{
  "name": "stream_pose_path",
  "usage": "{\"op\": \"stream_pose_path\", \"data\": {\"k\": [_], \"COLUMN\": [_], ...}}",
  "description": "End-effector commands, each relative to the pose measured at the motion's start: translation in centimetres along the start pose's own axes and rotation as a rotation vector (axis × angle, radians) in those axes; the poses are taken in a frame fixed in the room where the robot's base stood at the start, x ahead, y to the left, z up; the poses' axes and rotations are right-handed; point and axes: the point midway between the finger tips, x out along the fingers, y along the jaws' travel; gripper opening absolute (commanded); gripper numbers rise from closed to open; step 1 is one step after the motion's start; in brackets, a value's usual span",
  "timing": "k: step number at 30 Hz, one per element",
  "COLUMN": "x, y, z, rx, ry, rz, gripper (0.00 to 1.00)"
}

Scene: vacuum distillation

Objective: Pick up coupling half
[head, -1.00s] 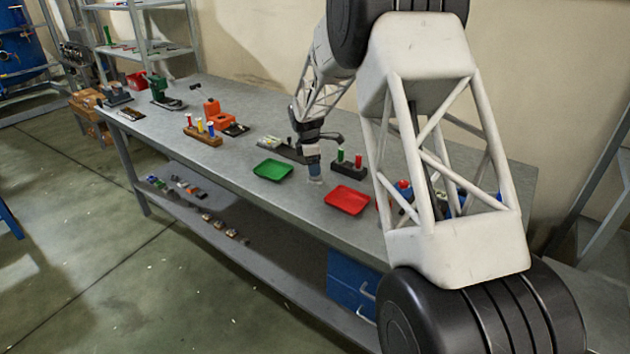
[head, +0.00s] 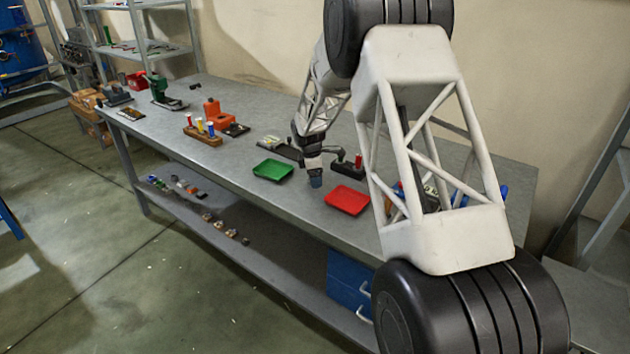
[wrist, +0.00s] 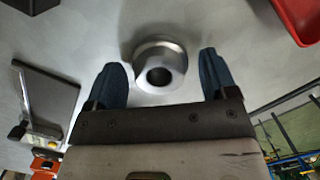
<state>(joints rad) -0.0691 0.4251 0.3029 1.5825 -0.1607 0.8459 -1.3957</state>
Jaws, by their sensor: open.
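The coupling half (wrist: 160,67) shows in the wrist view as a round silver metal piece with a dark bore, resting on the grey bench top. My gripper (wrist: 165,80) is open, with its two blue fingertips apart. The coupling half lies between and slightly beyond the fingertips in that view, with gaps on both sides. In the head view my gripper (head: 315,181) points down over the bench between the green tray and the red tray. The coupling half cannot be made out there.
A green tray (head: 272,169) lies left of my gripper and a red tray (head: 347,199) lies right. A dark rack with a red-topped piece (head: 358,161) stands behind. An orange block (head: 213,112) and a rack of coloured handles (head: 202,133) are farther left on the grey bench.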

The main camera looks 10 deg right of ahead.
Motion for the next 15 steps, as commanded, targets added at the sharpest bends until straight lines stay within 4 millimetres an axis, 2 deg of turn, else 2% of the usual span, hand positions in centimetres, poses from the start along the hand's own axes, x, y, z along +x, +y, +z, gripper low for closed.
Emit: {"op": "stream_pose_path", "data": {"k": [10,11,15], "x": [-0.02,-0.02,-0.02], "y": [0.0,0.0,0.0], "z": [-0.01,-0.01,-0.01], "rx": [0.0,0.0,0.0], "ry": [0.0,0.0,0.0], "rz": [0.0,0.0,0.0], "gripper": [0.79,0.77,0.56]}}
